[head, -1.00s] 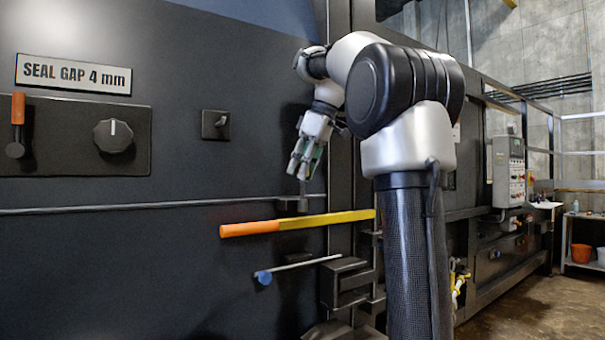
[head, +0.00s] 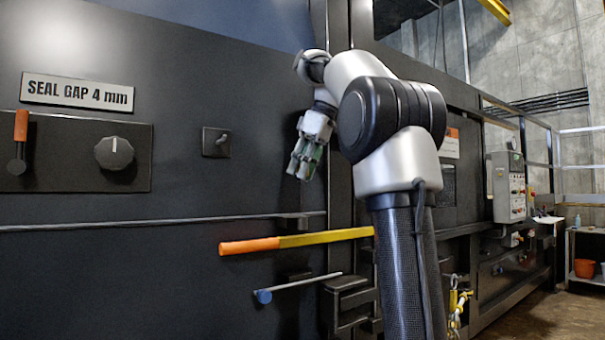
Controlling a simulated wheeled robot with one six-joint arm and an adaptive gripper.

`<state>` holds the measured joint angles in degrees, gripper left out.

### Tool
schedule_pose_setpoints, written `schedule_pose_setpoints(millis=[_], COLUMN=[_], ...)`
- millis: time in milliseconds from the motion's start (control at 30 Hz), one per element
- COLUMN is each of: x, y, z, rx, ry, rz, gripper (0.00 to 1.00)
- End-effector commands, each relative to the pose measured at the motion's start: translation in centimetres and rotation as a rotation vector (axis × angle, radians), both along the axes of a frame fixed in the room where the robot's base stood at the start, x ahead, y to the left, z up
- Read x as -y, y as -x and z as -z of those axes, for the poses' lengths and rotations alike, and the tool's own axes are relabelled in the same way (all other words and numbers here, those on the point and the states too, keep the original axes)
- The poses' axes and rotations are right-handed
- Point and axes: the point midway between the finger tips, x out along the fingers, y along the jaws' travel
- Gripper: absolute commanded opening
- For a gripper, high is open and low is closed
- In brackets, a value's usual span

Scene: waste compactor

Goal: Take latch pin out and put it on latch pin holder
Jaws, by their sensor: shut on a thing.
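My gripper (head: 303,170) points down in front of the dark panel, left of the upright frame post. Its fingers are shut on what appears to be the latch pin. The pin is too small and dark to make out between the fingers. A small dark bracket (head: 292,221) at the end of the long thin rail is below the fingertips, with a clear gap between them. I cannot tell which part is the latch pin holder.
An orange-and-yellow lever (head: 295,240) sticks out below the gripper. Under it is a thin rod with a blue end (head: 300,286), beside a dark hinge-like block (head: 347,303). A knob (head: 114,153) and a small switch (head: 216,142) are on the panel to the left.

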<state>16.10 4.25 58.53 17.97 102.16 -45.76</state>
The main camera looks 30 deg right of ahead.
Motion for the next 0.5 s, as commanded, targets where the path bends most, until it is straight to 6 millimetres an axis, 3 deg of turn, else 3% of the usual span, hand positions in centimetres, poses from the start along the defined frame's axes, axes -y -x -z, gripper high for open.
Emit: schedule_pose_setpoints(millis=[500], x=[0.0], y=[0.0], z=[-2.3], rx=[0.001], ry=[-0.001], rz=[0.0], gripper=[0.01])
